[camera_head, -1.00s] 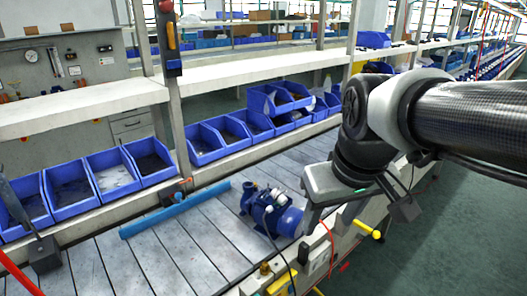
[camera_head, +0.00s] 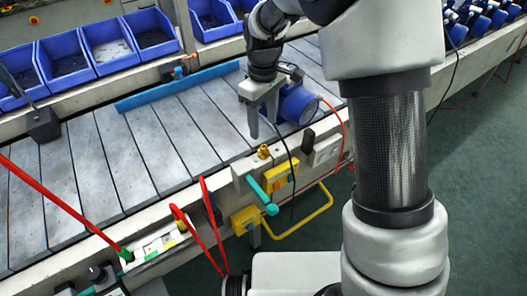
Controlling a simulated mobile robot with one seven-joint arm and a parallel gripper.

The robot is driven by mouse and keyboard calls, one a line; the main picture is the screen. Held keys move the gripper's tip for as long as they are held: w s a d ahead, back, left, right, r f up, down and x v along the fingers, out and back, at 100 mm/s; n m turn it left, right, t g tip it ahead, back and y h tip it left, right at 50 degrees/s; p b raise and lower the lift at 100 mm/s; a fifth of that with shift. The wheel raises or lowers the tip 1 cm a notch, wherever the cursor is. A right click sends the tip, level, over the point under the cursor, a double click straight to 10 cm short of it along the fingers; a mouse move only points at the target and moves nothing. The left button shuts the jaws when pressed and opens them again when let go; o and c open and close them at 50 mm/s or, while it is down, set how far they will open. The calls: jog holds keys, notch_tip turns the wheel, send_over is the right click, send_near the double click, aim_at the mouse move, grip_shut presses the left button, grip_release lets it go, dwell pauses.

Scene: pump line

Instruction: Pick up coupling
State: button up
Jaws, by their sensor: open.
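My gripper (camera_head: 263,118) hangs over the conveyor with its fingers pointing down, apart and with nothing seen between them. It is just left of and in front of a pump's blue motor (camera_head: 299,105), and hides most of the pump's left part. Whether the fingers touch the pump I cannot tell. I cannot make out a coupling for certain. A small brass fitting (camera_head: 264,152) stands on the conveyor's near edge, below the gripper in the picture, but I cannot tell whether it is the coupling.
Blue bins (camera_head: 66,54) line the far side. Green floor lies right.

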aim_at(264, 147)
notch_tip(264, 147, down, 11)
jog(key=shift+f+b, duration=0.15)
jog(key=shift+b, duration=0.8)
jog(key=c, duration=1.1)
jog(key=shift+c, duration=0.2)
